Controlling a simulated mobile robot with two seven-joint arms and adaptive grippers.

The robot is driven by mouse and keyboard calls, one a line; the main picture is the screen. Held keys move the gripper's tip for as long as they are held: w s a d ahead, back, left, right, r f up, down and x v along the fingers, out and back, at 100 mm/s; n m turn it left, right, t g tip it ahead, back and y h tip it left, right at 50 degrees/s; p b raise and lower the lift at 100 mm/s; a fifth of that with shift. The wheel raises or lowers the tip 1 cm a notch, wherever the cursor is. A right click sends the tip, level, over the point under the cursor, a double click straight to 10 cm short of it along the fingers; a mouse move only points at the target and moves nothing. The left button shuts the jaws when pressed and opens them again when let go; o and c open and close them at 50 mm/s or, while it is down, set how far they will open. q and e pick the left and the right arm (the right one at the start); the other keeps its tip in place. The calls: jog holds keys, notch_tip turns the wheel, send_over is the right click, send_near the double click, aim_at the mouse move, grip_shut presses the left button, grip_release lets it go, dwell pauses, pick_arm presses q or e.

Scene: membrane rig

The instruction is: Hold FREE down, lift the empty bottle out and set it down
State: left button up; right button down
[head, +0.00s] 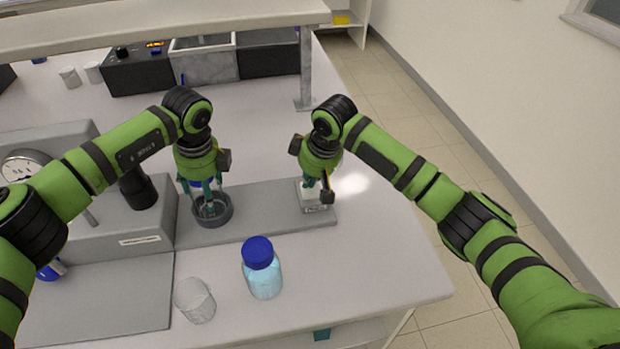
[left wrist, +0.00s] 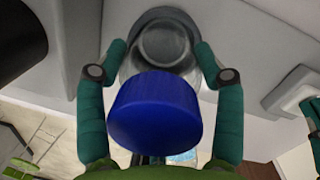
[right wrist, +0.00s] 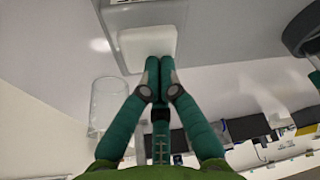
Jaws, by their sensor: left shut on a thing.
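The empty clear bottle with a blue cap (left wrist: 155,112) stands in a dark round holder (head: 212,213) on the rig's grey base. My left gripper (head: 206,186) is over the holder, its fingers around the bottle below the cap. In the left wrist view the fingers lie on both sides of the bottle, shut on it. A white square pad (right wrist: 148,48) sits at the right end of the grey base; it also shows in the head view (head: 313,203). My right gripper (right wrist: 160,65) is shut and empty, its fingertips at the pad. I cannot read a FREE label.
A bottle of pale blue liquid (head: 263,275) and a clear beaker (head: 195,300) stand in front of the rig. The gauge unit (head: 85,185) is to the left. A shelf (head: 160,32) spans the back. Bench right of the filled bottle is clear.

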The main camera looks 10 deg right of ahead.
jog(key=shift+s+f, duration=0.1)
jog(key=shift+f, duration=0.2)
pick_arm(q)
jog(key=shift+r, duration=3)
pick_arm(e)
jog(key=shift+s+f, duration=0.1)
pick_arm(q)
jog(key=shift+w+f, duration=0.1)
pick_arm(e)
jog(key=shift+w+r, duration=0.25)
jog(key=shift+r, duration=3.5)
